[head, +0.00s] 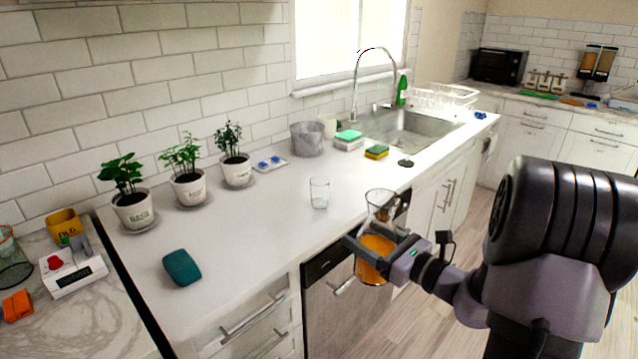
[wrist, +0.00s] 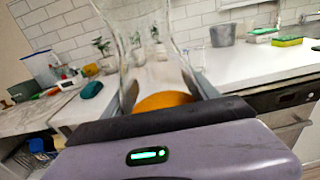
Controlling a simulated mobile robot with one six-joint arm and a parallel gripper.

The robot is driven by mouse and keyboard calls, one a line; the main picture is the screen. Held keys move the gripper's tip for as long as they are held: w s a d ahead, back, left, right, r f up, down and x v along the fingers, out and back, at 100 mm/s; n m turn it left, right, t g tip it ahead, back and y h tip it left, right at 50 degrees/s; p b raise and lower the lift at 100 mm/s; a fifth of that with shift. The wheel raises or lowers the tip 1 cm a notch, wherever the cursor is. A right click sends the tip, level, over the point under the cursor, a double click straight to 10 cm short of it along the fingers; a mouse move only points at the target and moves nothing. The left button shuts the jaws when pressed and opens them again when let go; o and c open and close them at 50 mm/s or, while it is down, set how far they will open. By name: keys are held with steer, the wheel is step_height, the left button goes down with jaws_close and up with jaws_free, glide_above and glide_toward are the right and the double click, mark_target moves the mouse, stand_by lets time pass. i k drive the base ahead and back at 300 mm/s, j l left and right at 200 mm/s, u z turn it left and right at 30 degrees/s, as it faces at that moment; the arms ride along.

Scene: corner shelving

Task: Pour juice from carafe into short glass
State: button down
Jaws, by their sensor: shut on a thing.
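A clear glass carafe (head: 377,246) with orange juice in its lower part is held in my gripper (head: 368,246). The fingers are shut around the carafe, which looks close to upright, in front of the counter's front edge. The carafe (wrist: 146,45) fills the middle of the wrist view, with the orange juice (wrist: 163,100) low between the fingers. The short glass (head: 319,193) stands upright on the white counter, left of and beyond the carafe and apart from it. It looks empty.
The white counter (head: 255,228) is clear around the short glass. Potted plants (head: 188,182) line the wall, with a grey bucket (head: 307,139) and sponges (head: 376,152) near the sink (head: 410,128). A teal cloth-like block (head: 181,267) lies at the front left.

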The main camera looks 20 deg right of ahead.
mark_target(320, 193)
steer(key=i+j, duration=0.25)
steer(key=i, duration=0.2)
steer(key=i+j, duration=0.25)
steer(key=i, duration=0.2)
